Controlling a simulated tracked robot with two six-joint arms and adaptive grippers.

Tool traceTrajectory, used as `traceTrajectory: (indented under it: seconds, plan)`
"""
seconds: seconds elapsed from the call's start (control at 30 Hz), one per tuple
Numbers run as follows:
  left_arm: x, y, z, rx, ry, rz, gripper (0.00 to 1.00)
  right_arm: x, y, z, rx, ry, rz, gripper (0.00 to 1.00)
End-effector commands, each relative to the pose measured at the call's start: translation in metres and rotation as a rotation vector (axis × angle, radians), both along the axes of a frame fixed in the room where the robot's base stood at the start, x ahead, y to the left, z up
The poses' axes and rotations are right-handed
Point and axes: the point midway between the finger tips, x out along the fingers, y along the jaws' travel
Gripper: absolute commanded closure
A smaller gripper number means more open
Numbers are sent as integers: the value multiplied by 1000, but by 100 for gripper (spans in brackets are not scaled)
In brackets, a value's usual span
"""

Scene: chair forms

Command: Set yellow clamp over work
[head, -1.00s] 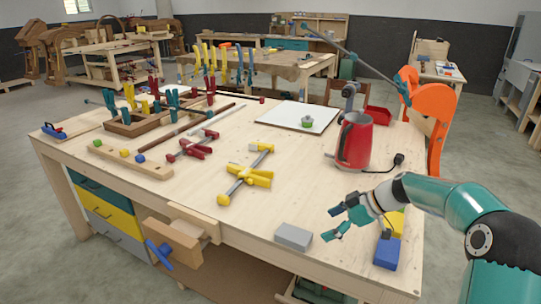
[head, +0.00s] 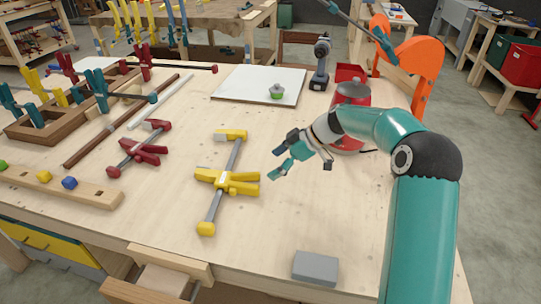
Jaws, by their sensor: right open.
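Which piece is the work is not clear; a grey block (head: 315,267) lies near the front edge, and a wooden strip (head: 60,186) with coloured blocks lies at the left. My left gripper is not in view.
A red clamp (head: 140,150) lies left of the yellow one. A wooden rack (head: 40,122) holds several clamps. The bench between the yellow clamp and grey block is clear.

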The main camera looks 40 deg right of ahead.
Motion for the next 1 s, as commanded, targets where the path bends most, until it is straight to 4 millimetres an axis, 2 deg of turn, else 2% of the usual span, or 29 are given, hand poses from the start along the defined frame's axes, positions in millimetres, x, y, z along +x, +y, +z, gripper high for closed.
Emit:
traceTrajectory:
  seconds: [0.33, 0.4, 0.53, 0.7, 1.0]
  plan:
    - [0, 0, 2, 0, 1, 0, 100, 19, 21, -35, 3, 5, -8, 8]
    - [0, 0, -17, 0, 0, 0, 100, 26, 26, -51, 0, 1, -9, 8]
    - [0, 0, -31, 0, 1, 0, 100, 35, 35, -65, 0, 0, -13, 8]
    - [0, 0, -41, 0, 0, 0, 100, 43, 42, -74, -1, 1, -16, 8]
    - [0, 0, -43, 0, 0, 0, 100, 46, 45, -76, -1, 1, -17, 8]
